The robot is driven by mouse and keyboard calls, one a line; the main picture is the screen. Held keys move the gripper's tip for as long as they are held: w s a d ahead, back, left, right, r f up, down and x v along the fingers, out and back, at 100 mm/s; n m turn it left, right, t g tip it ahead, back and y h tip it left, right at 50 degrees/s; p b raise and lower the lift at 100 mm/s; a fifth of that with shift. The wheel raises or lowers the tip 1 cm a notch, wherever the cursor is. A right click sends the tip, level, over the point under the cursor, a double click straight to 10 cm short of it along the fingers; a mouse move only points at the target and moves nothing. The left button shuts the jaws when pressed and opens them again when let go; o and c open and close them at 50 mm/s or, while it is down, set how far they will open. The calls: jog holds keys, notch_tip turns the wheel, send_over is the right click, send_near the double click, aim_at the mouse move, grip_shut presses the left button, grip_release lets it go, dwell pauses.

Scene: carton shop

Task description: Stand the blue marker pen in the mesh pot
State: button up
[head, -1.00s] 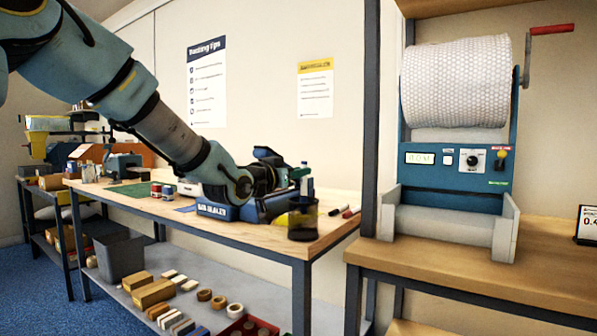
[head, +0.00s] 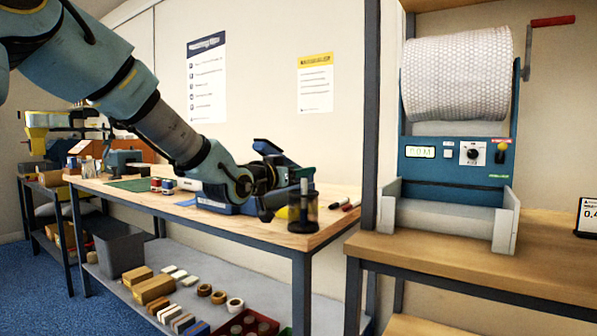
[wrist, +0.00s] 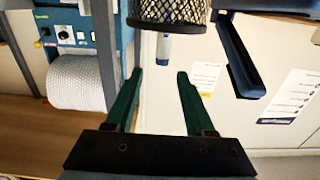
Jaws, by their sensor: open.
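The dark mesh pot (head: 302,222) stands near the front right corner of the workbench. The blue marker pen (head: 304,187) is in the pot, its upper part sticking up above the rim. The wrist view looks upside down: the mesh pot (wrist: 168,10) is at the top edge and the pen (wrist: 163,48) shows past its rim. My gripper (wrist: 159,74) is open, with its two green fingers apart and nothing between them. The fingertips are a little short of the pen, not touching it. In the head view my gripper (head: 290,176) is just left of the pot.
A red marker (head: 350,207) and a dark one (head: 339,203) lie on the bench right of the pot. A blue device (head: 215,203) stands on the bench beneath my arm.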

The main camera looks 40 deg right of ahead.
jog(key=shift+a, duration=0.1)
jog(key=v, duration=1)
jog(key=shift+a, duration=0.3)
dwell(0.5)
